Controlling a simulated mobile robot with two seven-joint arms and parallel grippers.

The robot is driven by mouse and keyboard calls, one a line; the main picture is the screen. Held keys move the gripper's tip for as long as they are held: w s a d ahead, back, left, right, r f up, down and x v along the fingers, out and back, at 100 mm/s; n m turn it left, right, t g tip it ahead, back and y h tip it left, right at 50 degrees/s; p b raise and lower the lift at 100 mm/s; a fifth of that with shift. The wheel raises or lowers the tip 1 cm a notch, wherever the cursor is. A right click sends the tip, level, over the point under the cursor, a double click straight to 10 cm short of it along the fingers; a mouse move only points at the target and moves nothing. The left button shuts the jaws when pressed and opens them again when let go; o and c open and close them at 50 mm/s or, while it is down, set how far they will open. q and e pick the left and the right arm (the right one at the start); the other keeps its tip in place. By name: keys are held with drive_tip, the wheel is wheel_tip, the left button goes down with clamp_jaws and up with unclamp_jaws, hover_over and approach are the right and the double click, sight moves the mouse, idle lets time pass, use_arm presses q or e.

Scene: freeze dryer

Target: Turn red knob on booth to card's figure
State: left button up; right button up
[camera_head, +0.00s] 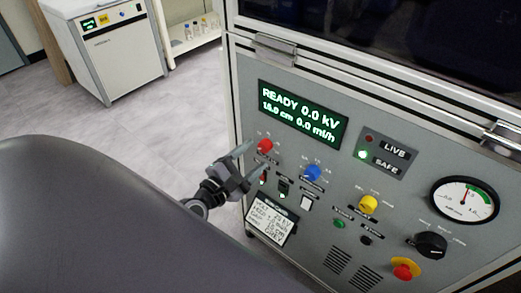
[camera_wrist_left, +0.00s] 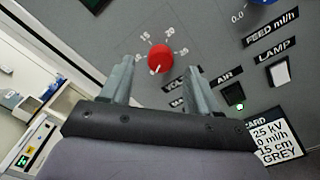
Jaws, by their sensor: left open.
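The red knob (camera_head: 265,146) is on the grey booth panel, left of the blue knob. In the left wrist view the red knob (camera_wrist_left: 160,58) has a white pointer mark at its lower left and a numbered scale around it. My left gripper (camera_head: 250,160) is open, its fingertips close to the red knob. In the wrist view the knob shows between and just beyond the fingertips; I cannot tell whether they touch. The card (camera_head: 270,222) is low on the panel; in the wrist view the card (camera_wrist_left: 277,142) shows 25 kV. The display (camera_head: 302,115) reads READY 0.0 kV.
A blue knob (camera_head: 312,173), a yellow knob (camera_head: 368,204), small switches, a black selector (camera_head: 431,245) and a red-yellow stop button (camera_head: 405,269) share the panel. The SAFE lamp (camera_head: 361,154) glows green. A white cabinet (camera_head: 120,55) stands far left; open floor lies between.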

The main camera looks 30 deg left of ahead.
sight(263, 149)
use_arm(q)
drive_tip(key=shift+w+d, duration=0.2)
drive_tip(key=shift+w, duration=1.75)
drive_tip(key=c, duration=1)
